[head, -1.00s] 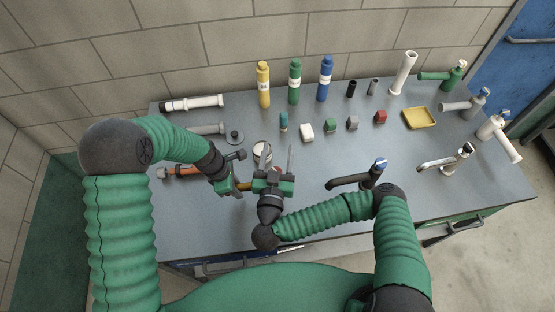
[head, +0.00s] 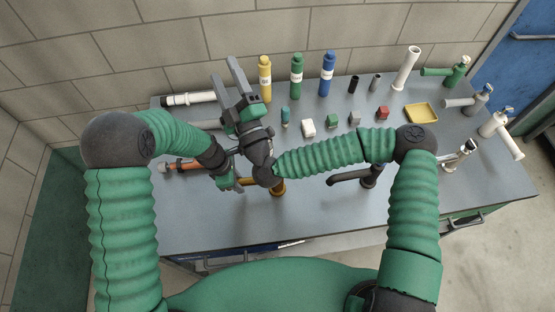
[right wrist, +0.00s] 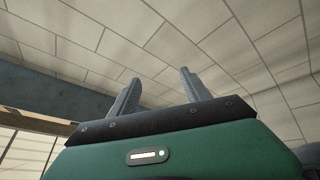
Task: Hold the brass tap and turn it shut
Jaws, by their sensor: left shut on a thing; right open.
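The brass tap (head: 278,188) stands near the front of the worktop, in the middle of the head view. Its lower body and part of its spout show. Its top, with any handle, is hidden behind my right wrist and forearm. My left gripper (head: 236,182) is shut on the brass tap at its spout, on the tap's left side. My right gripper (head: 231,88) is open and empty, raised above the left part of the worktop, apart from the tap. Its two spread fingers also show in the right wrist view (right wrist: 156,92) with nothing between them.
A dark tap (head: 368,178) stands right of the brass one, close under my right forearm. Yellow, green (head: 296,77) and blue bottles line the back. Small blocks, a yellow tray (head: 421,113) and more taps stand to the right. Pipes (head: 190,99) lie at the left.

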